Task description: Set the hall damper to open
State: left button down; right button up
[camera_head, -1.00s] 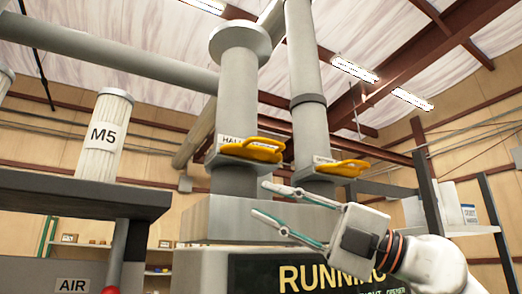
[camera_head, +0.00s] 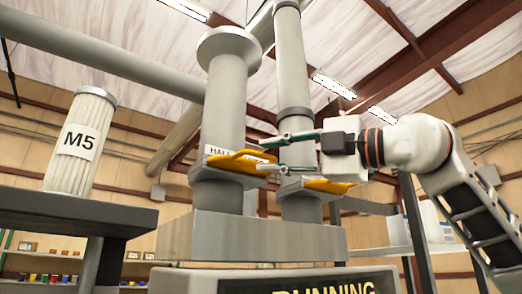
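The hall damper's yellow handle (camera_head: 236,163) sits on a grey collar around the left vertical duct (camera_head: 226,105). A white label (camera_head: 214,150) beside it is partly covered, with "HALL" readable. My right gripper (camera_head: 262,153) comes in from the right at the height of this handle. Its two fingers are apart, one above and one below the handle's right end in the picture. I cannot tell whether they touch it. My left gripper is not in view.
A second yellow handle (camera_head: 328,186) sits on the right duct (camera_head: 293,75), just below my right gripper. A white pleated "M5" cylinder (camera_head: 67,165) stands on a dark surface at left. A dark "RUNNING" panel (camera_head: 260,284) is at the bottom.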

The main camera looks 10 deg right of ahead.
jog(key=shift+p+x, duration=0.35)
jog(key=shift+x, duration=0.9)
jog(key=shift+w+a, duration=0.1)
grip_shut()
